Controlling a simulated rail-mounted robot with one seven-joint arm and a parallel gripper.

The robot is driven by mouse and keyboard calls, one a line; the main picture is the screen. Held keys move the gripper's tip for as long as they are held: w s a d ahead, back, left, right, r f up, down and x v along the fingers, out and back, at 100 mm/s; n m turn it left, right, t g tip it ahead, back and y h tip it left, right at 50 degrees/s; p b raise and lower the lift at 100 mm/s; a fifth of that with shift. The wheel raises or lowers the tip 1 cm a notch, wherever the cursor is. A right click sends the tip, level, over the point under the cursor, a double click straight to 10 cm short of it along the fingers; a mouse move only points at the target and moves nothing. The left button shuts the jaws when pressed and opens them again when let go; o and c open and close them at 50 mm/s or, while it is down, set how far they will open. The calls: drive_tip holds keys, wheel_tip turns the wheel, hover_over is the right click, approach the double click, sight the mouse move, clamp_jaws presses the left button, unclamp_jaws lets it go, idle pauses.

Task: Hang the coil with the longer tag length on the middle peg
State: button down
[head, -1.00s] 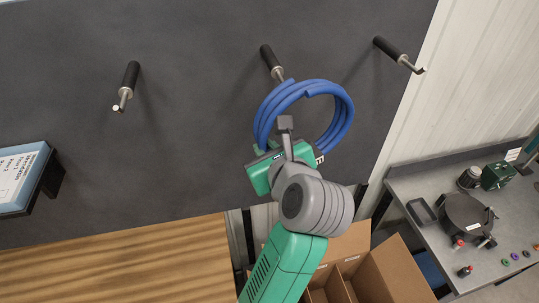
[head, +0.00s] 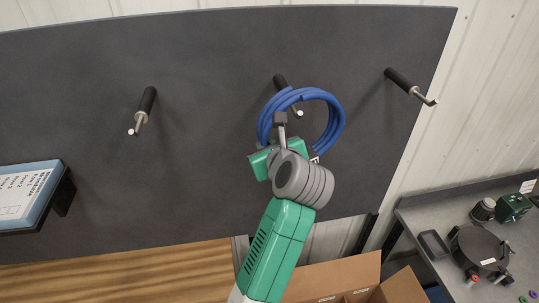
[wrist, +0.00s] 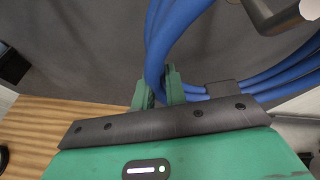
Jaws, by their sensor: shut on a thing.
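My gripper (wrist: 160,88) is shut on the lower left part of a blue hose coil (wrist: 180,25). In the head view my gripper (head: 277,146) holds the coil (head: 337,120) upright at the middle peg (head: 280,81). The coil's upper strands cross in front of the peg's shaft, and the peg's metal tip shows within the loop's opening. I cannot tell whether the peg passes through the loop or stands behind it. A small white patch, maybe a tag, shows beside my gripper; no writing is legible. The left peg (head: 145,108) and right peg (head: 405,83) are empty.
The pegs stand out from a dark grey board (head: 215,60). A blue-framed sign (head: 25,195) juts out at the left. A wooden surface (head: 130,275) and open cardboard boxes (head: 340,275) lie below. A grey bench (head: 430,215) with equipment stands at the right.

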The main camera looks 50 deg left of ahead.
drive_tip(key=shift+w+a+f, duration=0.25)
drive_tip(key=shift+a+f, duration=0.15)
drive_tip(key=shift+f, duration=0.3)
drive_tip(key=shift+w+a+f, duration=0.2)
drive_tip(key=shift+a+f, duration=0.15)
drive_tip(key=shift+f, duration=0.3)
drive_tip(key=c, duration=1.3)
unclamp_jaws()
drive_tip(key=shift+c, duration=0.2)
drive_tip(key=shift+f, duration=0.1)
drive_tip(key=s+d, duration=0.5)
drive_tip(key=d, duration=0.3)
drive_tip(key=shift+s+d, duration=0.15)
drive_tip(key=shift+d, duration=0.15)
